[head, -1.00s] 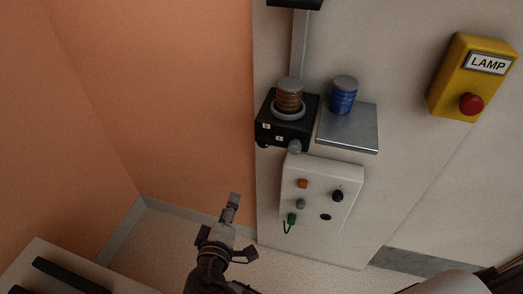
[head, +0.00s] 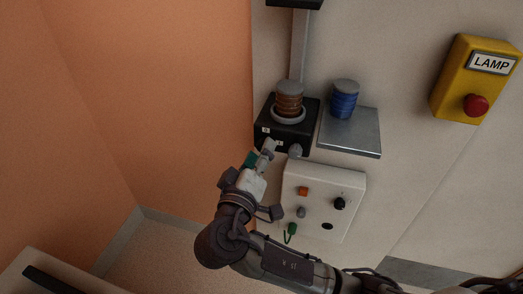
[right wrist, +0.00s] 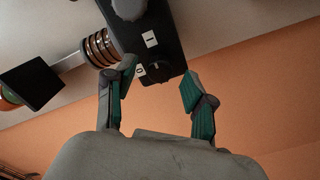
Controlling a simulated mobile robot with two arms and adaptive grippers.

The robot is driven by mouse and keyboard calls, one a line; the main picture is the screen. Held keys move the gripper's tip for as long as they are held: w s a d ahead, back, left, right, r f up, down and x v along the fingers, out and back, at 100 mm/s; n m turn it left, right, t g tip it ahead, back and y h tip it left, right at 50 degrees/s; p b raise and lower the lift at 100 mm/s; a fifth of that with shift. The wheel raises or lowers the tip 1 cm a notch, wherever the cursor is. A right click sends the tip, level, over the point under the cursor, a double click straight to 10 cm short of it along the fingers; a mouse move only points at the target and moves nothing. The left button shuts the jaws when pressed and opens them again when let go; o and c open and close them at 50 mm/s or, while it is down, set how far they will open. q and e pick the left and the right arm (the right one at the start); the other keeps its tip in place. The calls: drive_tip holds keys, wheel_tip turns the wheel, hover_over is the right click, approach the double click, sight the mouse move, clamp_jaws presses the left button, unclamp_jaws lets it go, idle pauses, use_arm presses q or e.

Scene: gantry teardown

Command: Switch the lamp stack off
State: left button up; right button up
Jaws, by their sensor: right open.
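A black box (head: 283,118) on the wall carries a ribbed brown cylinder (head: 290,98) with a grey cap. In the right wrist view the box (right wrist: 172,32) shows white labels "I" (right wrist: 149,39) and "0" (right wrist: 139,70), and a black knob (right wrist: 158,71) near its end. My right gripper (head: 260,154) is open at the box's lower front edge. In the right wrist view its fingertips (right wrist: 158,80) stand on either side of the knob; contact cannot be told. A green and orange piece (right wrist: 8,99), possibly the lamp stack, shows partly behind a black plate. My left gripper is not in view.
A white control panel (head: 325,180) sits below, and a metal shelf (head: 350,140) with a blue ribbed cylinder (head: 344,100) to the right. A yellow "LAMP" box (head: 455,85) has a red button (head: 476,105).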

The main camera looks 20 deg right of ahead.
drive_tip(key=shift+x, duration=0.95)
clamp_jaws()
drive_tip(key=shift+s+f+n+p, duration=0.1)
drive_tip(key=shift+n+p, duration=9)
drive_tip(key=shift+p, duration=1.1)
unclamp_jaws()
